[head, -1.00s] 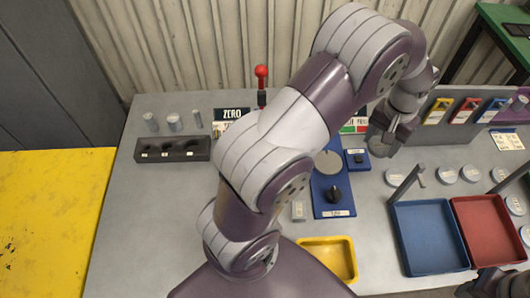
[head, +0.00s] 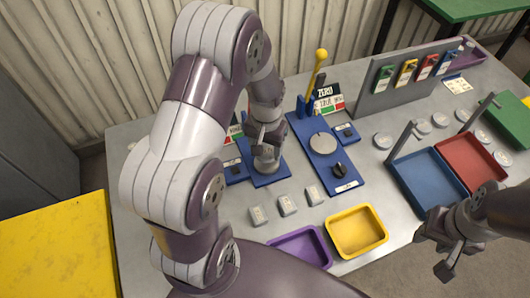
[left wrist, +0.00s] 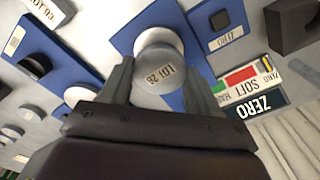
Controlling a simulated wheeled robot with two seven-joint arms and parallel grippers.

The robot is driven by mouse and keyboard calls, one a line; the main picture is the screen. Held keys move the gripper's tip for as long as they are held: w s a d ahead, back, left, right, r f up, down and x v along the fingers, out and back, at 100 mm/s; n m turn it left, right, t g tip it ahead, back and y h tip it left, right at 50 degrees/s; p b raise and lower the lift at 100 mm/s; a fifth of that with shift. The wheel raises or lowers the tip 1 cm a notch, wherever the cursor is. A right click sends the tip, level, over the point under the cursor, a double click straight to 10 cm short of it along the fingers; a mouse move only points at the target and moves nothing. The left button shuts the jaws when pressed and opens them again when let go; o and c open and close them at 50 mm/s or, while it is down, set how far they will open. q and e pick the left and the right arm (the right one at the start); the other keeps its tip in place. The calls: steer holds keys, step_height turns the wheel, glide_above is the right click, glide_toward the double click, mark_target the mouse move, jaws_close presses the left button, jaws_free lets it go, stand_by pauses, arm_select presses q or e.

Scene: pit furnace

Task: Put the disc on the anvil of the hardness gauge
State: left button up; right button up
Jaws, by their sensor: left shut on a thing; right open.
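My left gripper (head: 266,143) is shut on a grey disc, which shows between its fingers in the left wrist view (left wrist: 158,76) with a label starting "LOT". The disc is at a lighter round anvil (left wrist: 160,38) on the blue base of a hardness gauge (left wrist: 124,38). The disc overlaps the anvil in that view; I cannot tell whether they touch. In the head view my left arm hides much of this gauge (head: 272,180). A second blue gauge (head: 307,130) to its right has a bare round anvil (head: 322,143) and a yellow lever. My right gripper (head: 450,250) is open and empty at the lower right.
Small grey blocks (head: 287,204) lie in front of the gauges. Purple (head: 325,248), yellow (head: 357,209), blue (head: 400,172) and red (head: 455,150) trays lie along the front and right. A grey rack (head: 400,98) stands behind. "ZERO" signs (head: 327,98) stand behind the gauges.

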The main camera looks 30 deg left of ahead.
mark_target(267, 151)
arm_select(q)
steer(key=shift+w+f, duration=0.1)
steer(key=shift+f, duration=1.75)
steer(key=shift+f, duration=0.1)
steer(key=o, duration=1.3)
steer(key=shift+d, duration=0.1)
steer(key=shift+o, duration=0.2)
